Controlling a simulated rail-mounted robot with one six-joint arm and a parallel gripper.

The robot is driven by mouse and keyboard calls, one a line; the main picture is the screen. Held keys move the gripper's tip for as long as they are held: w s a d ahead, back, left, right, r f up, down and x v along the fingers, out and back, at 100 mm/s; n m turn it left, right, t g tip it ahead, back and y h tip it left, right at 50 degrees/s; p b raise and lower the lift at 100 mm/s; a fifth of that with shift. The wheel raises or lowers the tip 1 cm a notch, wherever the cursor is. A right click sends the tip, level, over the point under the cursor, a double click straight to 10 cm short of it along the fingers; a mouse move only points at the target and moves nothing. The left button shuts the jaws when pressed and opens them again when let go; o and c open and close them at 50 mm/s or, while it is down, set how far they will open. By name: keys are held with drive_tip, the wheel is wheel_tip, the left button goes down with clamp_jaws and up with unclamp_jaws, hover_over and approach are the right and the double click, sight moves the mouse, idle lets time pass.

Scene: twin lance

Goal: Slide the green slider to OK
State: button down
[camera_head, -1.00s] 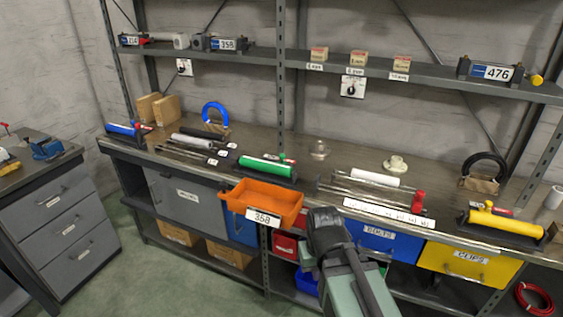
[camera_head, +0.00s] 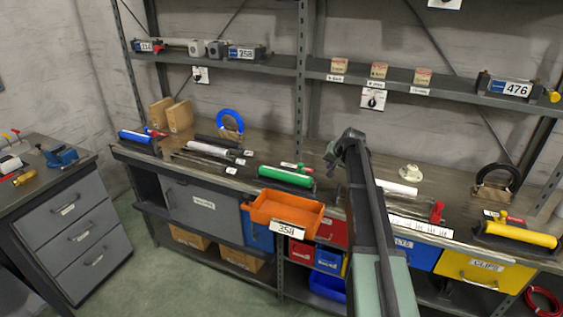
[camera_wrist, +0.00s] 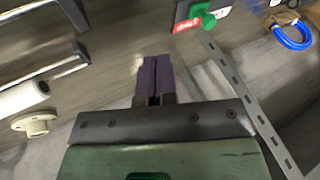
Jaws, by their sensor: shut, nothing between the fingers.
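A green cylinder (camera_head: 285,175) lies in a dark holder on the bench, left of my gripper in the head view. Behind it is a small fitting with a green knob (camera_head: 300,166) and a label. In the wrist view the green knob (camera_wrist: 208,21) is at the top, between a red label (camera_wrist: 187,25) and a white and green label (camera_wrist: 222,12). The lettering is too small to read surely. My gripper (camera_head: 333,156) is above the bench, right of the fitting. Its fingers (camera_wrist: 154,78) are shut, empty, and apart from the knob.
An orange bin (camera_head: 287,211) marked 358 hangs at the bench front. Metal rods and a white roll (camera_head: 397,187) lie right of my arm, near a pale flanged disc (camera_head: 410,172). A shelf (camera_head: 300,70) and its uprights rise behind. A blue ring (camera_head: 230,121) stands farther left.

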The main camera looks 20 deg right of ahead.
sight(300, 168)
drive_tip(key=shift+t, duration=0.5)
drive_tip(key=b+x, duration=0.3)
drive_tip(key=x, duration=0.1)
drive_tip(key=w+r+b+x, duration=0.1)
drive_tip(key=b+x, duration=0.2)
drive_tip(key=x, duration=0.1)
drive_tip(key=b+x, duration=0.3)
drive_tip(key=shift+w+f, duration=0.2)
drive_tip(key=shift+w, duration=0.45)
drive_tip(key=shift+w+a+r+p, duration=0.25)
drive_tip(key=shift+w+a, duration=0.2)
drive_tip(key=shift+a, duration=0.15)
drive_tip(key=shift+w+a+r+p, duration=0.25)
drive_tip(key=shift+w+a, duration=0.25)
drive_tip(key=shift+a, duration=0.05)
drive_tip(key=shift+w+a, duration=0.25)
drive_tip(key=shift+a, duration=0.1)
drive_tip(key=w+a, duration=0.4)
drive_tip(key=a, duration=0.1)
drive_tip(key=shift+w, duration=0.2)
